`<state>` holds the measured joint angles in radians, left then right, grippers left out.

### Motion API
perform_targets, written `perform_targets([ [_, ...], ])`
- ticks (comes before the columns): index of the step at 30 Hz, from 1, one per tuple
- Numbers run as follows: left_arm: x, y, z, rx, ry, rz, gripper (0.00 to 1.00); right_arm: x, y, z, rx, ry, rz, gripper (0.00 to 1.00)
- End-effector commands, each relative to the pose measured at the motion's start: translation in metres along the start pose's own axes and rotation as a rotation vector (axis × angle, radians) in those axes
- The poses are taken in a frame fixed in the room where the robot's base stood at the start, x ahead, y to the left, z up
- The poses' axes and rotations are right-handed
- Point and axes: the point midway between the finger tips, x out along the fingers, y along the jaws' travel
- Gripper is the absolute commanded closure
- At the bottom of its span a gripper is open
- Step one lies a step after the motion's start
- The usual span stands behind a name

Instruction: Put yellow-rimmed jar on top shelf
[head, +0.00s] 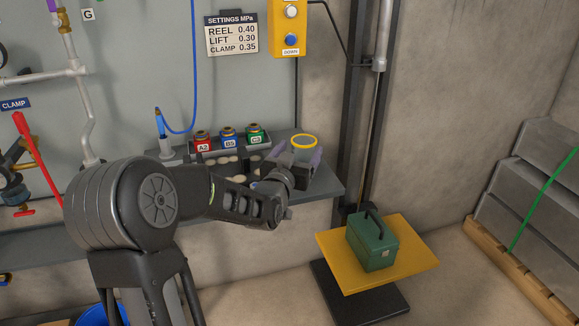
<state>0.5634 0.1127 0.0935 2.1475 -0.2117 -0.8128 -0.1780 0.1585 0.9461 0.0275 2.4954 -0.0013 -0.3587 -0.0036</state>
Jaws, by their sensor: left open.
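The yellow-rimmed jar shows mainly as its yellow rim (303,138) near the right end of the grey ledge (328,184). Most of its body is hidden behind my left gripper. My left gripper (296,161) is open, with its purple-tipped fingers at the jar, just below the rim. I cannot tell whether the fingers touch the jar. My right gripper is not in view. No shelf that I can clearly name as the top shelf shows.
Red (202,140), blue (228,136) and green (254,133) labelled canisters stand in a rack left of the jar. A green toolbox (375,246) sits on a yellow lift platform (415,258) at right. Grey stacked blocks (525,200) stand far right. Pipes line the left wall.

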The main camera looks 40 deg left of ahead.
Motion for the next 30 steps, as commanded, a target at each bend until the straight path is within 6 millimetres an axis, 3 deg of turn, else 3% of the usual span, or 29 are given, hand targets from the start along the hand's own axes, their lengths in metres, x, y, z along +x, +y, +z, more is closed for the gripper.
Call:
perform_targets([
  [6, -0.048, -0.001, -0.001, 0.001, 0.002, -0.002, 0.22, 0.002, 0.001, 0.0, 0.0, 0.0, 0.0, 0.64],
  [12, -0.082, -0.001, -0.001, 0.001, 0.002, -0.002, 0.22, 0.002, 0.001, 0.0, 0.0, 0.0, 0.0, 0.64],
  [18, -0.093, 0.0, 0.0, 0.001, 0.001, -0.001, 0.22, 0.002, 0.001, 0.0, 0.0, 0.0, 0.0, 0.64],
  [30, -0.093, 0.0, 0.0, 0.0, 0.0, -0.001, 0.22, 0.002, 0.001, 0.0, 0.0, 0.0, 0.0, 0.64],
])
